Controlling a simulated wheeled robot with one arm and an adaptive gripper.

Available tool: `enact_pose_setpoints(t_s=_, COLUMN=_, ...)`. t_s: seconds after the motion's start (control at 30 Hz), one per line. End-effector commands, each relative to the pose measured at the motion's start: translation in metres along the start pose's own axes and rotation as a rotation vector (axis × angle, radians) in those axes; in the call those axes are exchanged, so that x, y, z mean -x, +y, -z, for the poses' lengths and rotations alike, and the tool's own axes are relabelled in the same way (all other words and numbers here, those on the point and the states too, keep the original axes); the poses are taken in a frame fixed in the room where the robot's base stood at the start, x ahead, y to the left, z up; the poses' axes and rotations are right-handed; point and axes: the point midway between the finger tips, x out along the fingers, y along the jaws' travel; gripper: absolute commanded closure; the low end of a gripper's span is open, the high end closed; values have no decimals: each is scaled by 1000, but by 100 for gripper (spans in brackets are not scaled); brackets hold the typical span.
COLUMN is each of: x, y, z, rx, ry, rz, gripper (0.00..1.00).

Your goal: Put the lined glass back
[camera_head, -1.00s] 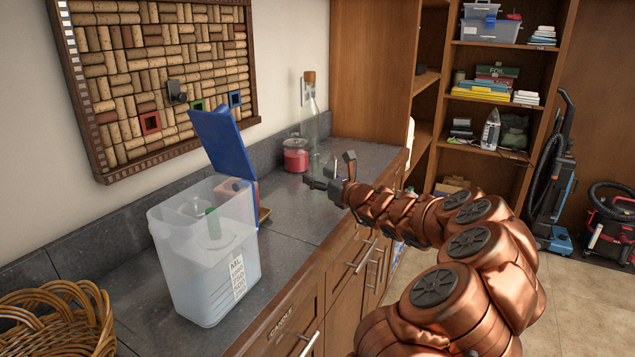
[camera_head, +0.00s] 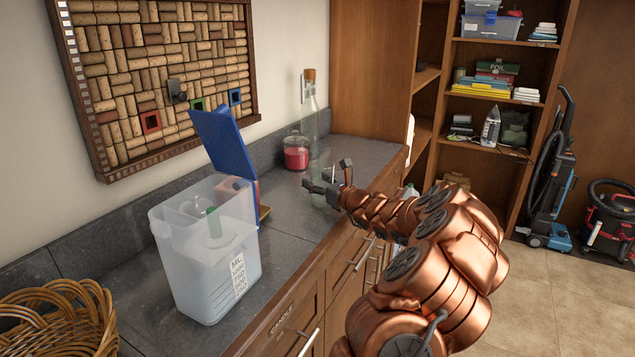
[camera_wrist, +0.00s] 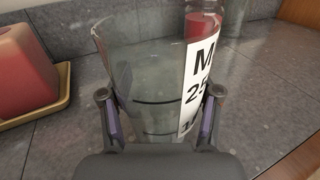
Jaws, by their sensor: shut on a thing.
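The lined glass (camera_wrist: 155,85) is clear, with dark lines and a white label with black letters and numbers. In the wrist view it stands roughly upright between the two fingers of my gripper (camera_wrist: 160,112), which is shut on it. In the head view my gripper (camera_head: 330,178) is at the far part of the counter, and the glass is only faintly visible there. I cannot tell whether its base touches the counter.
A clear plastic bin (camera_head: 205,265) with a raised blue lid (camera_head: 225,140) stands nearer on the counter (camera_head: 285,248). A red candle jar (camera_head: 296,156) and a corked bottle (camera_head: 310,110) stand behind my gripper. A pinkish-red block (camera_wrist: 25,70) sits on a yellow tray (camera_wrist: 62,92) left of the glass.

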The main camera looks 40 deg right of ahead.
Motion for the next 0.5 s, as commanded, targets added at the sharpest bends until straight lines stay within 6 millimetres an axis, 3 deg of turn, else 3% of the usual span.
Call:
enact_pose_setpoints(t_s=0.17, x=0, y=0, z=2, rx=-1, ry=-1, rz=0, gripper=89)
enact_pose_setpoints(t_s=0.2, x=0, y=0, z=3, rx=-1, ry=-1, rz=1, gripper=36)
enact_pose_setpoints(t_s=0.43, x=0, y=0, z=2, rx=-1, ry=0, rz=1, gripper=12)
enact_pose_setpoints(t_s=0.5, x=0, y=0, z=2, rx=0, ry=0, rz=1, gripper=12)
